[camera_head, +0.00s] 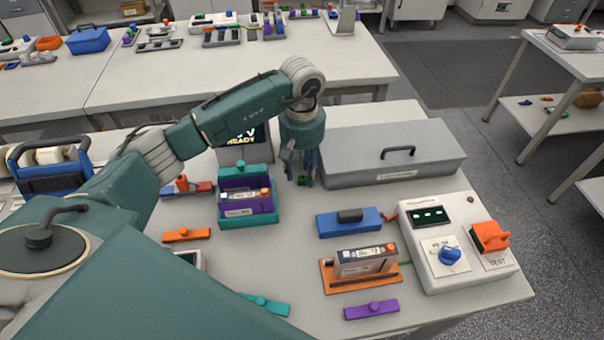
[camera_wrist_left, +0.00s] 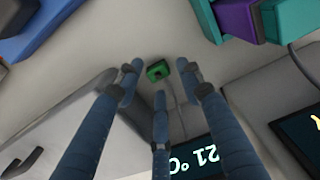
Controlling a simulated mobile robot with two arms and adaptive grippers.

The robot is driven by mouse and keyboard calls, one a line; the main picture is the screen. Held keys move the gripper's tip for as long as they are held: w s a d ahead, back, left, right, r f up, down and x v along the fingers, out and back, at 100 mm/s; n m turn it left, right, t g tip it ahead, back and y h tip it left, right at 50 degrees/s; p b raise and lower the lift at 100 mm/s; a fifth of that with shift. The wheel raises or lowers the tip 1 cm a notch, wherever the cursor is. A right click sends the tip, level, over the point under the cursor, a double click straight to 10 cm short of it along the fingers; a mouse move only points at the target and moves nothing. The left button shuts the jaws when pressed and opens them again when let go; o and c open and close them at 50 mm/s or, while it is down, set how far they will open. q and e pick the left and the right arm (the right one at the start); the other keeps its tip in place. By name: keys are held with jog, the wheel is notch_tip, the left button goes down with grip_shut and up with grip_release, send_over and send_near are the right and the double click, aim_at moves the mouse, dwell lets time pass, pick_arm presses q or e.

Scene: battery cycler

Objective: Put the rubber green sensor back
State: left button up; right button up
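My right gripper is in neither view.
The grey box (camera_head: 395,155) with a black handle stands close right of my left gripper. A teal and purple holder (camera_head: 247,205) and a "READY" display (camera_head: 243,143) are on its left. A blue block (camera_head: 349,222), orange tray (camera_head: 358,281) and white tester (camera_head: 459,255) stand nearer.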

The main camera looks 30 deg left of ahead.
aim_at(302, 177)
pick_arm(q)
notch_tip(302, 177, up, 11)
jog(key=b, duration=0.2)
jog(key=shift+f+b, duration=0.2)
jog(key=shift+b, duration=0.2)
jog(key=shift+f, duration=0.1)
